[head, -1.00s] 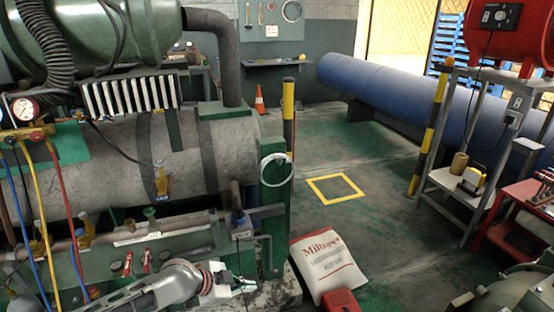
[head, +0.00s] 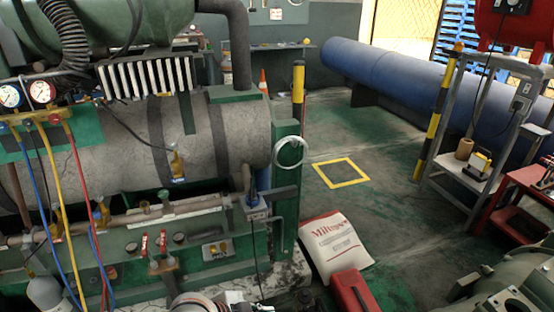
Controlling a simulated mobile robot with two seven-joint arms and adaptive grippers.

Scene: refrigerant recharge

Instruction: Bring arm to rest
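Part of my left arm shows at the bottom edge of the head view, left of centre, in front of the green-framed machine (head: 290,180). The end of my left gripper (head: 262,307) is barely in frame at the bottom edge. Its fingers are mostly cut off, so I cannot tell whether it is open or shut. I see nothing held in the part that shows. My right gripper is not in view.
Gauges (head: 42,92) with blue, yellow and red hoses hang at the left. A white sack (head: 333,246) and a red case (head: 353,292) lie on the floor. A grey stand (head: 445,185) is at the right. The yellow-marked floor (head: 340,183) is clear.

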